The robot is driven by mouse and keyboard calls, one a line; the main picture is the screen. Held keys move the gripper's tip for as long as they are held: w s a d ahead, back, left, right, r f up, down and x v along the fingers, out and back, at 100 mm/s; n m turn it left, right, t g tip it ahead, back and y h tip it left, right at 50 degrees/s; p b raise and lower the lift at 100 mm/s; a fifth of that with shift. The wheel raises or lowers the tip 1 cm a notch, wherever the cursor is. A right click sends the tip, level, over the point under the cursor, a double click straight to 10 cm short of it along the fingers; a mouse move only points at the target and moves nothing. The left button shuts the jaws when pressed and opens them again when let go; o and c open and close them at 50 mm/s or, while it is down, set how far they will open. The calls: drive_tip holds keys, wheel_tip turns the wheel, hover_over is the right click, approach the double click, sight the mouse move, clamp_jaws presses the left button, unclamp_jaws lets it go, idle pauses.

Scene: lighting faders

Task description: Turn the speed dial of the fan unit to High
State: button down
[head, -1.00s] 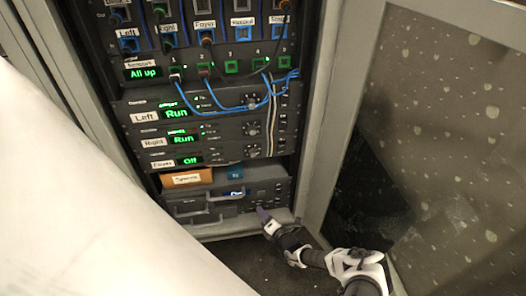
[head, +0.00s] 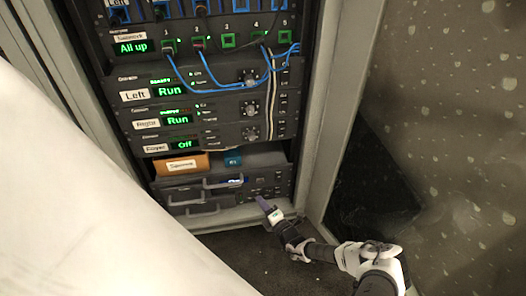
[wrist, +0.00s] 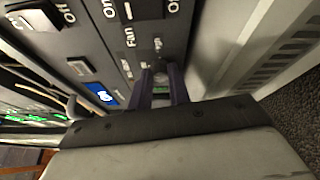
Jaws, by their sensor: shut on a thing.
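The fan unit (head: 279,181) is the dark panel at the bottom of the rack in the head view. In the wrist view its panel (wrist: 98,50) fills the upper left, with a "Fan" label and a small blue display (wrist: 101,93). My gripper (head: 261,202) is at the lower right of that unit in the head view. In the wrist view its two purple fingers (wrist: 160,80) are shut on the round speed dial (wrist: 160,67), one finger on each side. The dial's pointer and markings are too small or hidden to read.
Rack units above show green "Run" (head: 171,90) and "Off" (head: 183,144) displays, with blue cables (head: 217,85) hanging in front. Drawer handles (head: 222,184) stick out left of my gripper. The rack's right frame edge (head: 325,130) stands close by.

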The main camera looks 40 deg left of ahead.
drive_tip(key=c, duration=1.3)
unclamp_jaws()
drive_tip(key=shift+a, duration=0.1)
drive_tip(key=shift+s+d+r, duration=0.1)
drive_tip(key=shift+s+d, duration=0.05)
drive_tip(key=shift+d, duration=0.45)
drive_tip(key=p+v, duration=0.3)
drive_tip(key=v, duration=0.9)
drive_tip(key=shift+s+d, duration=0.2)
drive_tip(key=shift+d, duration=0.05)
